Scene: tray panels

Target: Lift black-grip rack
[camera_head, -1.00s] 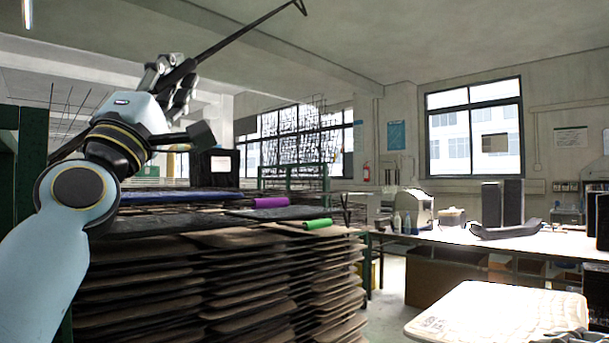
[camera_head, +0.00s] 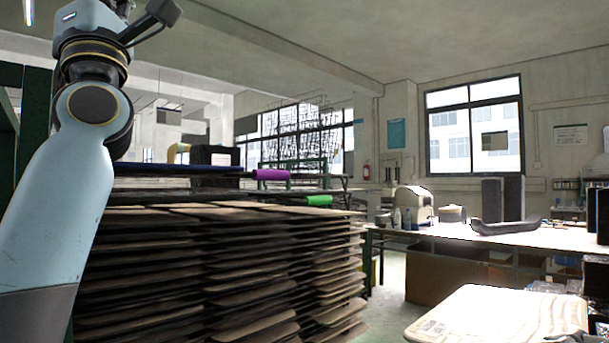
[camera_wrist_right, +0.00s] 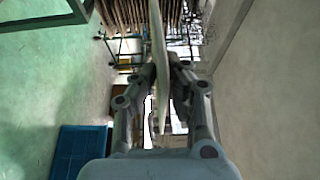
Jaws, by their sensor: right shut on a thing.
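The rack with the black grip does not show in the head view now. My left arm reaches up at the left, and its gripper is out of the frame above. A rack with a purple grip (camera_head: 271,175) and one below it with a green grip (camera_head: 319,201) lie nearly edge-on above a stack of brown panels (camera_head: 235,265). In the right wrist view my right gripper (camera_wrist_right: 163,74) is shut on a thin pale panel (camera_wrist_right: 158,35) seen edge-on. A cream panel (camera_head: 480,315) at the lower right of the head view looks like the same one.
A green post (camera_head: 30,130) stands at the far left behind my arm. A long workbench (camera_head: 560,237) with machines and dark boxes runs along the right. A blue crate (camera_wrist_right: 75,150) sits on the green floor (camera_wrist_right: 60,85) in the right wrist view.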

